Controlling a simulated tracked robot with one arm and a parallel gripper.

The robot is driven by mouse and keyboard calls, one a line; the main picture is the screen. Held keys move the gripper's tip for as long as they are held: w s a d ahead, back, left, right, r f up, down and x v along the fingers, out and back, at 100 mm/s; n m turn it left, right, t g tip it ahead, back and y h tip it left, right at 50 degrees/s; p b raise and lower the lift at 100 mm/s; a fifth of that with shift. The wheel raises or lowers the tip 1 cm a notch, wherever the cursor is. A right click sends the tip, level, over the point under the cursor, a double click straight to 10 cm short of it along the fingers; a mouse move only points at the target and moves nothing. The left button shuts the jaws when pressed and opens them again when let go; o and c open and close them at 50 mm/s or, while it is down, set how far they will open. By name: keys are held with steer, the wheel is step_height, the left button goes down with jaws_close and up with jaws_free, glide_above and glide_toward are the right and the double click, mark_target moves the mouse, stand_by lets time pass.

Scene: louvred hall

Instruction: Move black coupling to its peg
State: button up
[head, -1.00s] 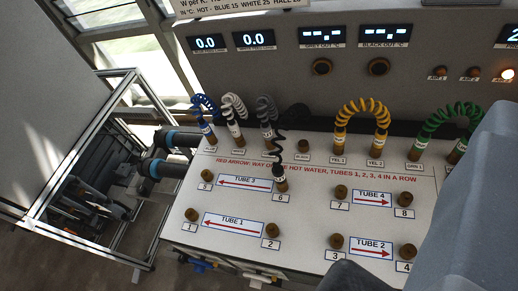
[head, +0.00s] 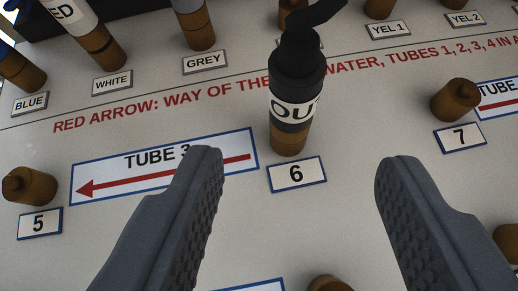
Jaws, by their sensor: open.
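The black coupling (head: 296,82) stands upright on the brown peg at label 6 (head: 296,174). It has a white band with black letters, partly readable as "OU", and a black hose leaving its top. My gripper (head: 298,165) is open and empty. Its two dark ribbed fingers are apart, one on each side of the coupling in the picture, nearer to the camera, and not touching it. A brown peg (head: 292,12) shows behind the coupling at the top edge, between the GREY and YEL.1 labels. Its own label is hidden.
Couplings stand at the BLUE (head: 20,72), WHITE (head: 98,45) and GREY (head: 197,28) labels. Bare brown pegs stand at 5 (head: 22,186) and 7 (head: 455,100). More pegs show at the bottom and right edges. The panel around peg 6 is flat.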

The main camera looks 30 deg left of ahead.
mark_target(297, 103)
steer(key=p+x, duration=0.1)
steer(key=x, duration=0.6)
steer(key=shift+w+f+p, duration=0.3)
steer(key=shift+w+a+f, duration=0.1)
steer(key=shift+w+a, duration=0.05)
steer(key=shift+w, duration=0.2)
steer(key=shift+p+x, duration=0.65)
steer(key=shift+x, duration=0.2)
steer(key=shift+s, duration=0.1)
jaws_close()
